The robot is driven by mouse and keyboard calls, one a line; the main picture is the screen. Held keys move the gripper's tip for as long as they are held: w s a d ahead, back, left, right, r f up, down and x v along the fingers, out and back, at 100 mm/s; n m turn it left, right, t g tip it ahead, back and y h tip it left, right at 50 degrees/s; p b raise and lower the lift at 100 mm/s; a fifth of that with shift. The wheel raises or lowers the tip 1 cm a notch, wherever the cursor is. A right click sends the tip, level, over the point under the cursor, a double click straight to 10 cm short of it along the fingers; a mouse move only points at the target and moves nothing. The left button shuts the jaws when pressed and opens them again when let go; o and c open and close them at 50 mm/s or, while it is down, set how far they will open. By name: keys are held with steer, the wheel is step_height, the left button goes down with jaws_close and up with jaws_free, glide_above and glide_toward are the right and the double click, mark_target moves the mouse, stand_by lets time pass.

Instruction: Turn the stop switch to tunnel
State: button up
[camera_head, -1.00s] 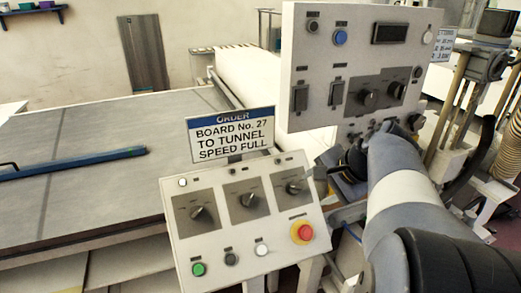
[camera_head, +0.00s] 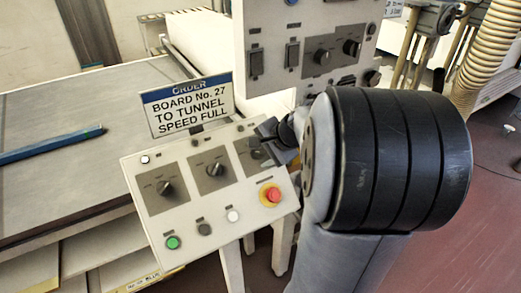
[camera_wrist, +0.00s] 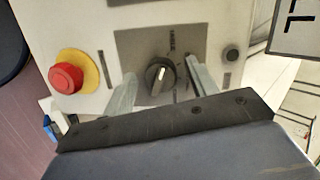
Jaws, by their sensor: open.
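A sloped white control panel (camera_head: 215,225) carries three black rotary knobs on grey plates: a left knob (camera_head: 165,188), a middle knob (camera_head: 214,169) and a right knob (camera_head: 257,153). The right knob is partly hidden by my gripper (camera_head: 272,135) in the head view. In the wrist view this knob (camera_wrist: 160,75) shows a pale pointer line, and my gripper (camera_wrist: 160,82) is open with one finger on each side of it. Whether the fingers touch it I cannot tell. The plate lettering is too small to read, so I cannot tell which knob is the stop switch.
A red emergency button (camera_head: 272,195) on a yellow ring sits near the right knob, also in the wrist view (camera_wrist: 66,78). Green (camera_head: 173,242) and white (camera_head: 233,215) buttons line the lower edge. An order sign (camera_head: 188,106) reads "Board No. 27 to tunnel speed full". A taller panel (camera_head: 285,80) stands behind.

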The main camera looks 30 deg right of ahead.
steer(key=shift+c, duration=0.4)
steer(key=c, duration=0.9)
steer(key=m, duration=0.4)
steer(key=shift+t, duration=0.4)
steer(key=m, duration=0.4)
steer(key=shift+t, duration=0.4)
steer(key=m, duration=0.5)
steer(key=shift+s+t+p, duration=0.1)
steer(key=shift+t+p, duration=0.25)
steer(key=shift+t, duration=0.05)
steer(key=m, duration=0.5)
steer(key=shift+t+h+p, duration=0.3)
steer(key=shift+p, duration=0.05)
steer(key=shift+m, duration=0.3)
